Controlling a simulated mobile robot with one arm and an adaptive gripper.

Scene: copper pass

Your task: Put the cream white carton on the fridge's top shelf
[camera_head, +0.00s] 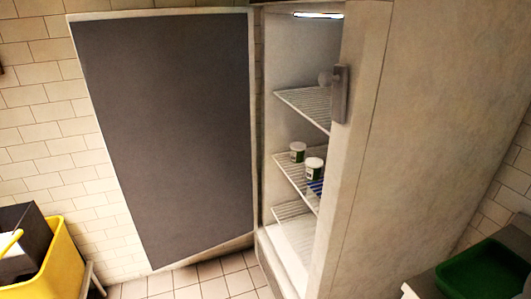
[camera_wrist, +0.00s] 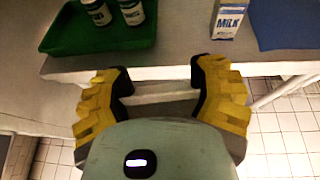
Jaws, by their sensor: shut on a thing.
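My gripper (camera_wrist: 162,82) has yellow fingers with black pads and shows in the wrist view. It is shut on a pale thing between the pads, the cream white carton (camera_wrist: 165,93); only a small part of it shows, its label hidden. The fridge (camera_head: 358,150) stands open in the head view. Its top shelf (camera_head: 300,97) is a wire rack, partly hidden by the fridge's side wall. My gripper is not visible in the head view.
The grey-faced fridge door (camera_head: 165,130) is swung open to the left. White-lidded jars (camera_head: 298,151) stand on the middle shelf. A green tray (camera_wrist: 95,38) with jars, a milk carton (camera_wrist: 228,20) and a blue mat (camera_wrist: 288,25) are on the counter. A yellow bin (camera_head: 55,262) stands left.

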